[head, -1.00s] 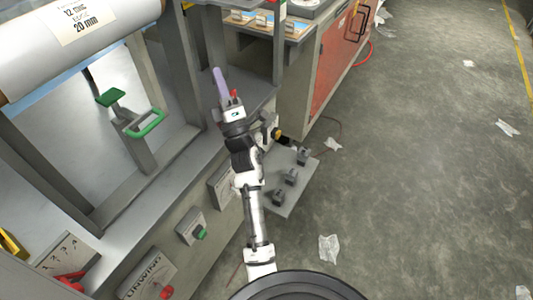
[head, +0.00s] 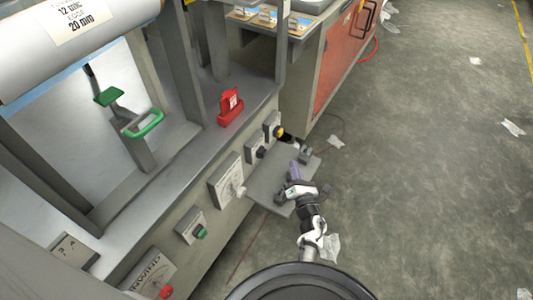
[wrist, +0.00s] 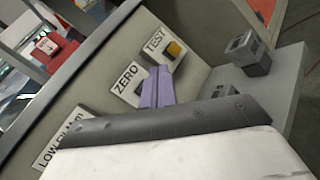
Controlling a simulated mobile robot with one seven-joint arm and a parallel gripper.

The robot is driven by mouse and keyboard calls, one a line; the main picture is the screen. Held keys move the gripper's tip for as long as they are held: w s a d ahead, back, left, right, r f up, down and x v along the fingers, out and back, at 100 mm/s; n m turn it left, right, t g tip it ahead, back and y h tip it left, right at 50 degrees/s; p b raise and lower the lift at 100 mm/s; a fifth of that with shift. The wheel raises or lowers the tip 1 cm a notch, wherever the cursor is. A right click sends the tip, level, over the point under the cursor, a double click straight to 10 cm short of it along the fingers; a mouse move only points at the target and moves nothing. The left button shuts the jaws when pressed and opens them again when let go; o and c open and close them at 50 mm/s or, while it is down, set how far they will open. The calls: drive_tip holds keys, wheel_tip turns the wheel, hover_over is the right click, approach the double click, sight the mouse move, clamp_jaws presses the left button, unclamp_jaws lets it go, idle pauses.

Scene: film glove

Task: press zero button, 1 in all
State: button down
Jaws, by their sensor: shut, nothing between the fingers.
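The ZERO plate (wrist: 126,76) is on the machine's front panel in the wrist view. Its dark button (wrist: 141,89) is partly hidden behind my fingers. In the head view the same dark ZERO button (head: 261,152) sits left of the yellow-and-black TEST button (head: 279,132). My gripper (head: 295,168) has purple fingers, shut and empty. In the head view it is in front of the panel, over the grey shelf. In the wrist view the fingertips (wrist: 159,72) overlap the area between ZERO and TEST (wrist: 173,49). I cannot tell whether they touch the panel.
A grey shelf (head: 262,188) with small dark blocks juts out below the buttons. A red block (head: 230,108) sits on the machine ledge. A dial (head: 228,182) and a green button (head: 200,231) are farther left on the panel. The floor at right (head: 430,200) is mostly open.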

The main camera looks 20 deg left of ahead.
sight(264, 154)
drive_tip(key=shift+s+d+f, duration=0.2)
drive_tip(key=shift+d+f, duration=0.3)
drive_tip(key=shift+f, duration=0.25)
drive_tip(key=shift+a, duration=0.15)
drive_tip(key=w+a+b, duration=0.1)
drive_tip(key=a+b, duration=0.1)
drive_tip(key=a, duration=0.6)
drive_tip(key=shift+w+a, duration=0.2)
drive_tip(key=shift+w, duration=0.15)
drive_tip(key=shift+a+b, duration=0.1)
drive_tip(key=shift+b, duration=0.2)
idle(1.1)
drive_tip(key=shift+a, duration=0.35)
